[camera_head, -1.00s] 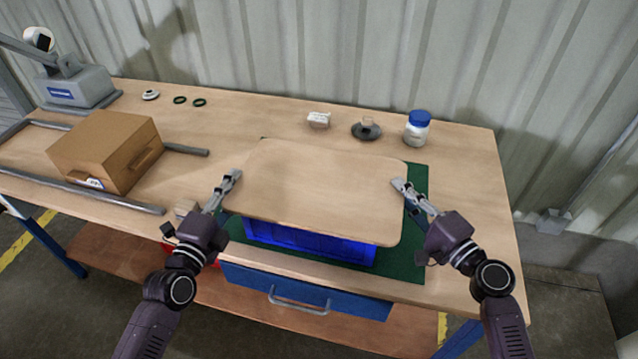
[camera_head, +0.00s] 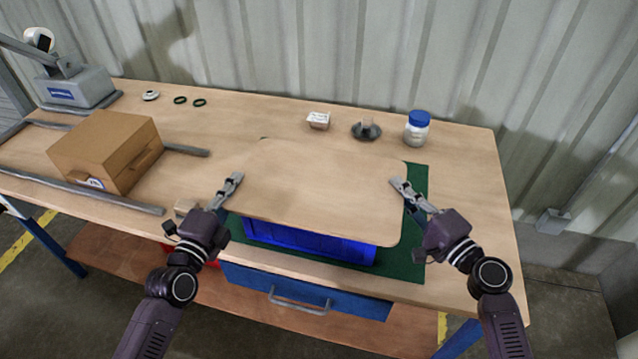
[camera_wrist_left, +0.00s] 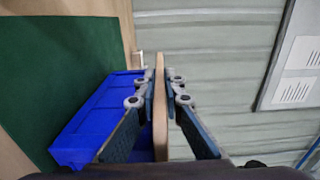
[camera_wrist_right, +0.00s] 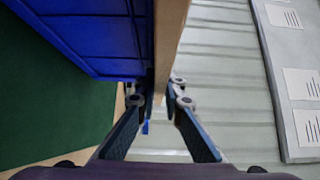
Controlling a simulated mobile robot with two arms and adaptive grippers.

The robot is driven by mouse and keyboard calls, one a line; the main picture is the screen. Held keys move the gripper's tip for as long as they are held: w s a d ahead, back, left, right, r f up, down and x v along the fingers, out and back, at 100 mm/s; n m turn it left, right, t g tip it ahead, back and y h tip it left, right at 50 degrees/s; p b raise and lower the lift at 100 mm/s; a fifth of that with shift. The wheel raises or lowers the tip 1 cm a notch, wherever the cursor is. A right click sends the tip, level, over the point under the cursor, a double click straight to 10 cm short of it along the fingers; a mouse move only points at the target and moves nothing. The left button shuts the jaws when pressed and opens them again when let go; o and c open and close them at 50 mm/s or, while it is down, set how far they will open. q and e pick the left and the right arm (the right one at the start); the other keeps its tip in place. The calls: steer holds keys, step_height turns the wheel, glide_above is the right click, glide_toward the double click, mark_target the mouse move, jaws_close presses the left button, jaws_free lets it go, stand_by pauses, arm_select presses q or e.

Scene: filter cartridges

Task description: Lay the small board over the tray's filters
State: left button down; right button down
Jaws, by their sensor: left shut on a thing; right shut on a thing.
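The small wooden board (camera_head: 318,190) lies flat over the blue tray (camera_head: 310,243) and hides its inside, so no filters show. The tray stands on a green mat (camera_head: 418,185). My left gripper (camera_head: 230,185) is shut on the board's left edge; the left wrist view shows the board (camera_wrist_left: 160,100) edge-on between the fingers, with the tray (camera_wrist_left: 95,125) beside it. My right gripper (camera_head: 402,187) is shut on the board's right edge. In the right wrist view the board (camera_wrist_right: 168,40) runs between the fingers, close to the tray's wall (camera_wrist_right: 100,40). Whether the board touches the rim is not clear.
A cardboard box (camera_head: 105,150) stands at left between grey rails (camera_head: 100,194). Bare table lies at the right edge.

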arm_select(q)
steer(key=shift+r, duration=0.1)
